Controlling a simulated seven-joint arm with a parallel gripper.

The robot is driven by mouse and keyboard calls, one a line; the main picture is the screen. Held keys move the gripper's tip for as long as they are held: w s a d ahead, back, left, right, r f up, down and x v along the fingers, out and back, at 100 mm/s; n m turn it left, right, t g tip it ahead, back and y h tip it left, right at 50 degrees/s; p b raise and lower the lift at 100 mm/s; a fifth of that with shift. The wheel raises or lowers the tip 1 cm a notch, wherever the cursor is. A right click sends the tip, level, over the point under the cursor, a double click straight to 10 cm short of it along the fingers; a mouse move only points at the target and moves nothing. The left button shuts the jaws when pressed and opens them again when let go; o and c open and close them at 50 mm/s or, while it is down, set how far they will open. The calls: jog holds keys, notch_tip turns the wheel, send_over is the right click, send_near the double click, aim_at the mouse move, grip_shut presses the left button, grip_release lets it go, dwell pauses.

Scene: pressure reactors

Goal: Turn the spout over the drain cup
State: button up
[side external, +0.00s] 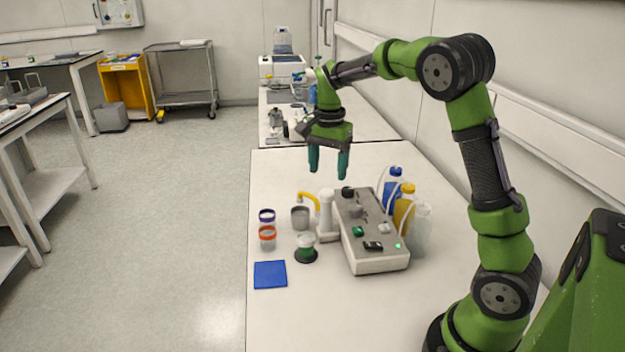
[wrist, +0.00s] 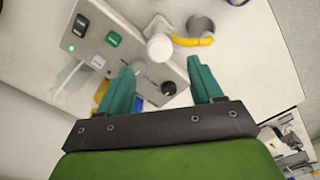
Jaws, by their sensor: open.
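The yellow spout (side external: 311,196) curves out to the left from a white column (side external: 326,212) on the grey control unit (side external: 371,253). The grey cup (side external: 300,217), likely the drain cup, stands left of the column near the spout's outer end. The wrist view shows the spout (wrist: 186,41) beside the cup (wrist: 201,26); I cannot tell whether its tip lies over the opening. My gripper (side external: 329,174) is open and empty, pointing down above the bench, higher than the column and apart from it. Its fingers also show in the wrist view (wrist: 163,82), short of the spout.
A purple-rimmed cup (side external: 267,215), an orange-rimmed cup (side external: 267,233), a green-and-black vessel (side external: 305,254) and a blue mat (side external: 270,274) are left of the unit. The bench behind the column is clear.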

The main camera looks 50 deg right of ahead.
notch_tip(320, 180, up, 11)
jog(key=shift+d+r, duration=0.1)
dwell(0.4)
jog(key=s+a+f+n+t+y, duration=0.1)
jog(key=s+a+f+n+t, duration=0.1)
jog(key=s+a+n, duration=0.4)
jog(key=s+a+f+n+t+y, duration=0.1)
jog(key=s+a+f+n+t, duration=0.2)
jog(key=s+a, duration=0.8)
jog(key=n+t, duration=0.2)
jog(key=n, duration=0.1)
jog(key=shift+s+a, duration=0.25)
jog(key=shift+s, duration=0.15)
